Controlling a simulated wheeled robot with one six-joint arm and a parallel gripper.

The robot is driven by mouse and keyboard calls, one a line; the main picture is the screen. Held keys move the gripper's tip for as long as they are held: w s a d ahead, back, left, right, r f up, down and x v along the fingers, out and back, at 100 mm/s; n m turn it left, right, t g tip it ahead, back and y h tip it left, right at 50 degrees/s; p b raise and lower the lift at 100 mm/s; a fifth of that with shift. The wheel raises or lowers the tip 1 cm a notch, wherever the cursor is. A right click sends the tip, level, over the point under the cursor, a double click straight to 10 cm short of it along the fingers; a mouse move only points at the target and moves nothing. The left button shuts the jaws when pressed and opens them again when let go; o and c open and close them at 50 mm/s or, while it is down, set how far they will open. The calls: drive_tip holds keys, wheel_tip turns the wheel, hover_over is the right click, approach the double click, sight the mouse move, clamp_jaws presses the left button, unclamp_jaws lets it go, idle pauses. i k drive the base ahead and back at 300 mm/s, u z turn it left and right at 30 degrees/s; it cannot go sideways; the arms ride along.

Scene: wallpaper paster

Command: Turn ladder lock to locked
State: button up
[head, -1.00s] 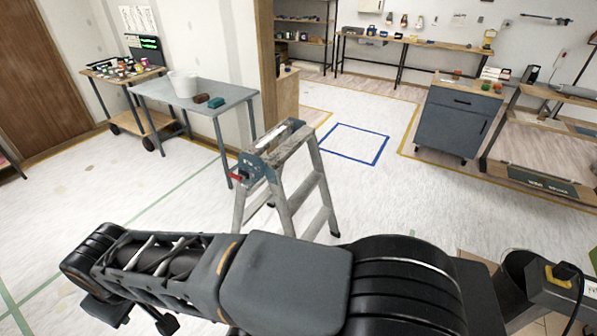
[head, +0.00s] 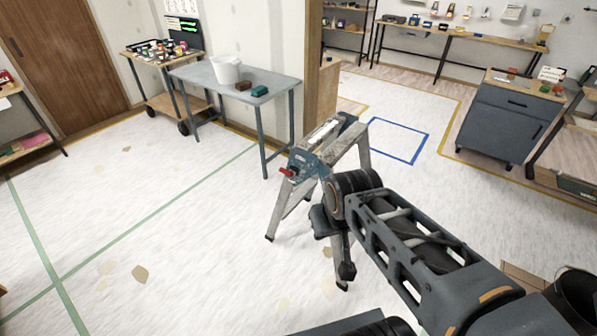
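A grey metal stepladder (head: 330,130) stands on the pale floor near the middle of the head view, its legs spread. A blue bracket (head: 304,163) is on the left side near its top. The ladder lock, a small red lever (head: 287,172), sticks out to the left from this bracket. My gripper (head: 347,270) appears as a small dark shape at the end of my arm, below and right of the red lever and apart from it. Its fingers are too small and dark to make out. My arm hides part of the ladder's lower right.
A grey table (head: 265,78) with a white bucket (head: 226,70) stands behind the ladder to the left. A cart (head: 150,95) with jars is farther left. A dark cabinet (head: 500,125) stands at right. The floor left of the ladder is clear.

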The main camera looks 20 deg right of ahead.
sight(290, 173)
drive_tip(key=k, duration=0.6)
drive_tip(key=u, duration=0.5)
drive_tip(key=i, duration=1.65)
drive_tip(key=z, duration=0.6)
